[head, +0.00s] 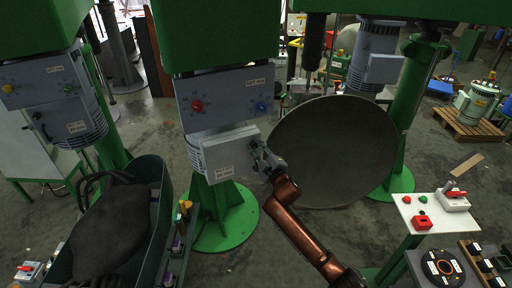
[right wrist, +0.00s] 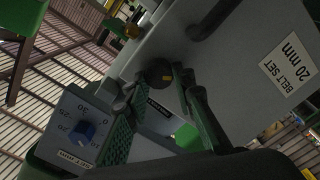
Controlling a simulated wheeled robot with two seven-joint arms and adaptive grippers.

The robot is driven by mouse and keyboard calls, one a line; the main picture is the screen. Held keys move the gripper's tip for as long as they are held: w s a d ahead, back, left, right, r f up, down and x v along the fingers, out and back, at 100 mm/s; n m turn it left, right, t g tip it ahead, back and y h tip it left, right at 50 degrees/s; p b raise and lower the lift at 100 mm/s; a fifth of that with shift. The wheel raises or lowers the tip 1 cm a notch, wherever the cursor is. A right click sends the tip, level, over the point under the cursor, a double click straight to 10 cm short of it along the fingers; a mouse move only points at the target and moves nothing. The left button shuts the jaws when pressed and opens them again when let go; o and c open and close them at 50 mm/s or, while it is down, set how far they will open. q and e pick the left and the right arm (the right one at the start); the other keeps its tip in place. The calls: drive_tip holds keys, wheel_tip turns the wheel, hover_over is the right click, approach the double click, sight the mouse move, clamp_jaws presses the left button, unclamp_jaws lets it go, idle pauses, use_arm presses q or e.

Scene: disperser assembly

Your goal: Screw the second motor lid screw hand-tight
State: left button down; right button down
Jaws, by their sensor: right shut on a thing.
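The grey motor lid (head: 230,150) is a box-shaped cover on the front of the middle machine. It also shows in the right wrist view (right wrist: 235,75), with a "BELT SET 20 mm" label. My right gripper (head: 258,155) is at the lid's right side. My left gripper is not in view.
A control panel (head: 228,95) with red and blue knobs is above the lid. A large grey disc (head: 335,150) stands close behind my right arm. A green tub (head: 158,215) with a dark lump is at left, and a white switch table (head: 435,213) at right.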

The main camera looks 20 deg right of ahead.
drive_tip(key=shift+f, duration=0.1)
idle(0.5)
drive_tip(key=c, duration=1.7)
unclamp_jaws()
drive_tip(key=shift+o, duration=0.4)
drive_tip(key=shift+s, duration=0.15)
drive_tip(key=s+d, duration=0.2)
drive_tip(key=s, duration=0.9)
drive_tip(key=shift+s, duration=0.3)
